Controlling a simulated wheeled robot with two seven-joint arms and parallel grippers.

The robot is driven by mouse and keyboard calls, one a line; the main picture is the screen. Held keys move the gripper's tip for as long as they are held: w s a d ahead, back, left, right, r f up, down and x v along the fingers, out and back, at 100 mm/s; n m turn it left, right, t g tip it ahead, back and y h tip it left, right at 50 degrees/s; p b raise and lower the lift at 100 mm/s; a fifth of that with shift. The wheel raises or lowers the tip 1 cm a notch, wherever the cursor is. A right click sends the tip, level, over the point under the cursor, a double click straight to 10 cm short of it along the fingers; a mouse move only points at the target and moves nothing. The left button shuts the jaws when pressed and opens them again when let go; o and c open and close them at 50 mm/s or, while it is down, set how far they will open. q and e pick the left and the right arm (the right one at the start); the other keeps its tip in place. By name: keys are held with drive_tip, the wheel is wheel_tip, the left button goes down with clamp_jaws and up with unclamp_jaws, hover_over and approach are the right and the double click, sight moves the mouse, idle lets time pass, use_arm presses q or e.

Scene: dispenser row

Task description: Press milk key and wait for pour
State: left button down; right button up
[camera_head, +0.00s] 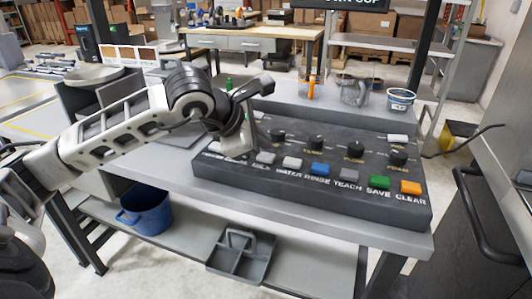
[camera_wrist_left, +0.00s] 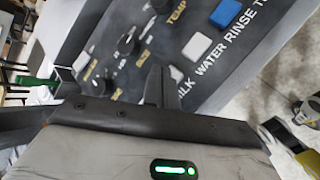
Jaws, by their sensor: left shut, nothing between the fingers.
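The dark key panel (camera_head: 310,185) lies on the grey bench, with a row of labelled keys along its front. The milk key (camera_head: 265,157) is pale grey, above the MILK label, near the panel's left end. My left gripper (camera_head: 246,150) is low over the panel, just left of that key; contact cannot be made out. The white water key (camera_wrist_left: 196,45) and blue rinse key (camera_wrist_left: 225,14) show. My right gripper is not in view.
Several black knobs (camera_head: 316,143) stand behind the keys. Behind the panel are an orange-marked cup (camera_head: 311,88), a clear jug (camera_head: 355,91) and a white tub (camera_head: 400,99). A blue bucket (camera_head: 147,212) and grey caddy (camera_head: 241,255) are on the lower shelf.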

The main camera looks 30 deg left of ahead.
sight(261, 158)
use_arm(q)
drive_tip(key=shift+r+p, duration=1.65)
drive_tip(key=shift+r, duration=0.9)
drive_tip(key=shift+s+f, duration=0.1)
drive_tip(key=shift+f, duration=0.05)
